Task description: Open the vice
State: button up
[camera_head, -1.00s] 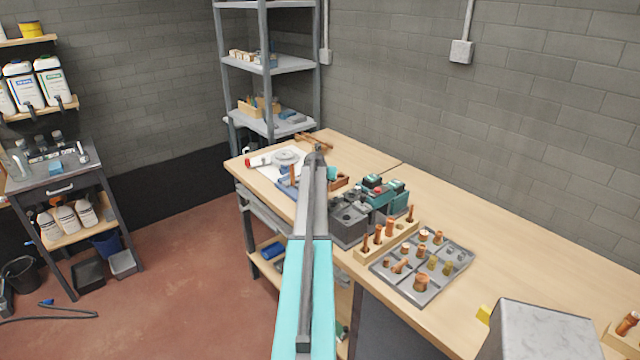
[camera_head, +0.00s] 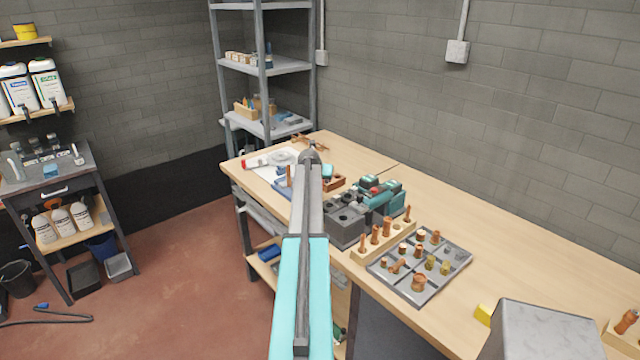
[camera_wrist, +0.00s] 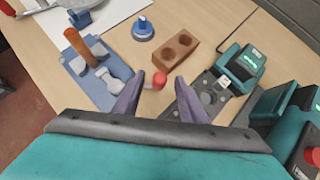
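The vice (camera_wrist: 97,80) is a blue base with grey jaws in the wrist view, and an upright copper tube (camera_wrist: 80,47) stands at its jaws. A grey handle with a red knob (camera_wrist: 159,80) lies at its right side. My gripper (camera_wrist: 157,97) is open, with its two dark fingers apart. In the picture the red knob appears between the fingertips; I cannot tell whether they touch it. In the head view, part of the vice's blue base (camera_head: 281,187) shows left of my arm, which hides the rest and the gripper.
A brown block with holes (camera_wrist: 179,50) and a blue-topped round part (camera_wrist: 143,30) lie behind the knob. Teal devices (camera_head: 381,196) stand to the right. A grey tray of copper fittings (camera_head: 420,266) is nearer on the bench (camera_head: 520,255), whose right part is mostly clear.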

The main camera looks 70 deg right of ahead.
jog(key=b+v, duration=0.3)
jog(key=v, duration=0.7)
jog(key=shift+a+r, duration=0.25)
